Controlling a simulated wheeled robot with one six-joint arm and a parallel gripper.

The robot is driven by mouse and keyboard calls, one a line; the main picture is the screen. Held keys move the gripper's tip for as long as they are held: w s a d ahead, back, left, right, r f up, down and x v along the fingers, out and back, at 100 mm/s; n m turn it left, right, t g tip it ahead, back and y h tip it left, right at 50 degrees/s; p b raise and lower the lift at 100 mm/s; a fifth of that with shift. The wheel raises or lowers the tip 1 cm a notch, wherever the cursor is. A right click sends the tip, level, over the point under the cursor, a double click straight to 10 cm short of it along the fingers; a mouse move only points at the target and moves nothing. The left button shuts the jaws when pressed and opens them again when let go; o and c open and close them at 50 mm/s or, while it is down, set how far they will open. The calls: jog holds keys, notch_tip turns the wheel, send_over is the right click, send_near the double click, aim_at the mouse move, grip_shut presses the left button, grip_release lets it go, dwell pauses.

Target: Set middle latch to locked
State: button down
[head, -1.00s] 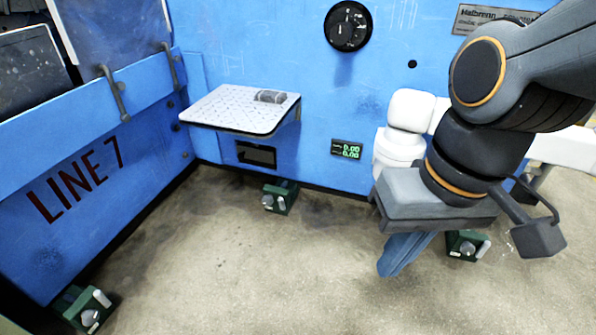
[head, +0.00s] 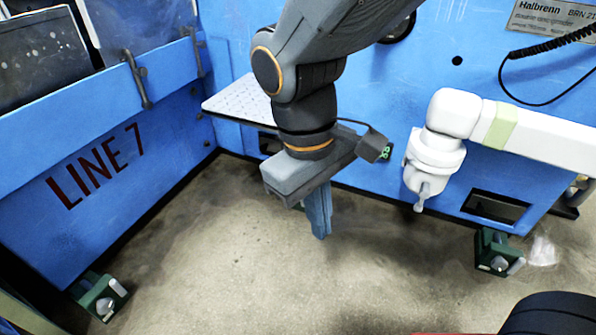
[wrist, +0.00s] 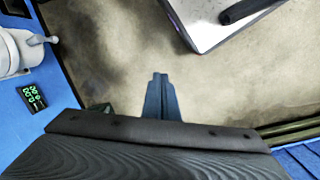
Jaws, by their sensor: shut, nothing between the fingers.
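My gripper (head: 321,235) points down over the floor in front of the blue machine, its blue fingers together and empty. The wrist view shows the fingers (wrist: 160,80) closed above bare concrete. The latch between the two outer ones is hidden behind my gripper and arm in the head view, so its setting cannot be read. The left latch (head: 98,297), a green block with a pale handle, sits on the floor at lower left. A similar right latch (head: 493,252) sits at the machine's foot on the right. Neither outer latch is touched by my gripper.
A white arm (head: 437,150) hangs to the right of my gripper. The floor (head: 230,270) in front is clear.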

jog(key=w+f+n+t+h+b, duration=0.2)
jog(key=w+f+n+t+h, duration=0.9)
jog(key=w+f, duration=1.05)
jog(key=w+a+f+n+t+y+b, duration=0.1)
jog(key=w+a+f+n+t+y, duration=0.15)
jog(key=f+n, duration=0.35)
jog(key=w+a+f+n+t+y, duration=0.1)
jog(key=a+f+n+y, duration=0.25)
jog(key=f, duration=0.55)
jog(key=w+a+f+n+t+y+b, duration=0.1)
jog(key=w+a+f+n+y, duration=0.15)
jog(key=f+n, duration=0.35)
jog(key=shift+m, duration=0.75)
jog(key=b+x, duration=0.1)
jog(key=x, duration=0.2)
jog(key=f+b+x, duration=0.1)
jog(key=b+x, duration=0.1)
jog(key=x, duration=0.1)
jog(key=b+x, duration=0.1)
jog(key=x, duration=0.3)
jog(key=shift+s+a+f+b, duration=0.1)
jog(key=shift+a+f+b, duration=0.1)
jog(key=shift+a+b, duration=0.15)
jog(key=w+r+b, duration=0.1)
jog(key=w+r, duration=0.1)
jog(key=w, duration=0.1)
jog(key=shift+d+r+b, duration=0.25)
jog(key=shift+r+b, duration=0.05)
jog(key=shift+b, duration=0.05)
jog(key=shift+r, duration=0.1)
